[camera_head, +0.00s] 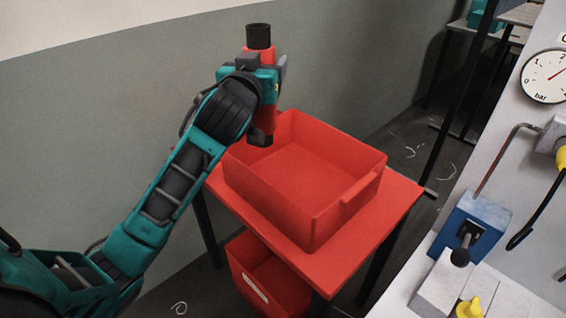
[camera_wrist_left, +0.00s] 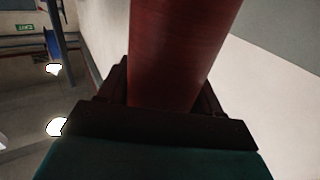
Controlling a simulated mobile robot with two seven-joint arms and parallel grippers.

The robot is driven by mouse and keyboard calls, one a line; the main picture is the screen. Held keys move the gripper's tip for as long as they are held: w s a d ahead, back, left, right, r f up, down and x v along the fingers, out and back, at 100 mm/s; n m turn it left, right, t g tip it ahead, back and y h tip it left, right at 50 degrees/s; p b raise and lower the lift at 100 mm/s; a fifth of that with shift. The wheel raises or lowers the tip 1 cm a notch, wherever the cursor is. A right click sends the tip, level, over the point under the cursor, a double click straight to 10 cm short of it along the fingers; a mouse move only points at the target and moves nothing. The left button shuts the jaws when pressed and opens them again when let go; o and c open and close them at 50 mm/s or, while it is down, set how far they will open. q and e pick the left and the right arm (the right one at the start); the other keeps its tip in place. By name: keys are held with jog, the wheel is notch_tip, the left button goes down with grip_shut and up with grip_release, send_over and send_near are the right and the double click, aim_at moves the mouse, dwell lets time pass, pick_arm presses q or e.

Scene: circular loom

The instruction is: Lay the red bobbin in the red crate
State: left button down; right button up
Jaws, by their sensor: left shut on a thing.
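The red bobbin (camera_head: 262,117) has a dark cap at its upper end and a dark lower end. My left gripper (camera_head: 266,74) is shut on it and holds it roughly upright, partly hiding its middle. In the left wrist view, the red bobbin (camera_wrist_left: 180,50) stands between the fingers of my left gripper (camera_wrist_left: 163,100). The red crate (camera_head: 338,206) sits open on a red-topped table. The bobbin's lower end shows in front of the crate's far left corner in the head view; its height above the rim is hard to tell. The visible crate floor is empty. My right gripper is not in view.
The red table top (camera_head: 398,205) carries the crate, with another red crate (camera_head: 263,280) below. A grey wall (camera_head: 110,120) rises behind. At the right, a pale machine panel holds a gauge (camera_head: 547,76), a blue block (camera_head: 476,222) and a yellow knob (camera_head: 469,308).

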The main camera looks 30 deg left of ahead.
aim_at(265, 120)
pick_arm(q)
notch_tip(265, 120, down, 11)
jog(key=b, duration=0.2)
jog(key=shift+r+b, duration=0.15)
jog(key=shift+b, duration=0.15)
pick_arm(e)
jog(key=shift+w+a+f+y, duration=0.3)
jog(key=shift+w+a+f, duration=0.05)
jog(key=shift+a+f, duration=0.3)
pick_arm(q)
jog(key=shift+f, duration=0.6)
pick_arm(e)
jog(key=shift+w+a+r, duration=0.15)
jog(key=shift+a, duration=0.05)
pick_arm(q)
notch_tip(265, 120, down, 5)
jog(key=shift+f+b, duration=0.1)
jog(key=shift+b, duration=0.9)
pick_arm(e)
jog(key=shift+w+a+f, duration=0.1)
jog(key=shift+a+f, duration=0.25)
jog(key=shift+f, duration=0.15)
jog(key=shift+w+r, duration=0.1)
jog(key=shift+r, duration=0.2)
pick_arm(q)
jog(key=shift+f, duration=0.1)
